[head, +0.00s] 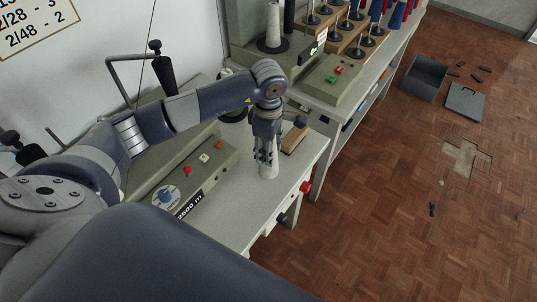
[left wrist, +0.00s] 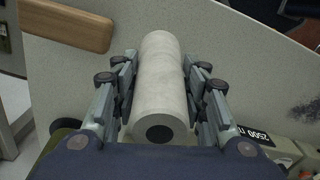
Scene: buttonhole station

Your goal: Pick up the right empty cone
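A plain off-white cone (head: 268,169) stands upright near the right end of the pale worktable. My left gripper (head: 266,156) comes down over it from above, with a finger on each side. In the left wrist view the cone (left wrist: 160,85) lies lengthwise between the two fingers (left wrist: 160,75), with its dark round hole towards the camera. The fingertips lie against its sides with no clear gap. The cone's foot still appears to be at the table top. My right gripper is in neither view.
A wooden-topped block (head: 295,138) is close beside the gripper; its wood shows in the wrist view (left wrist: 68,24). A white cone on a dark base (head: 273,28) and spool racks stand behind.

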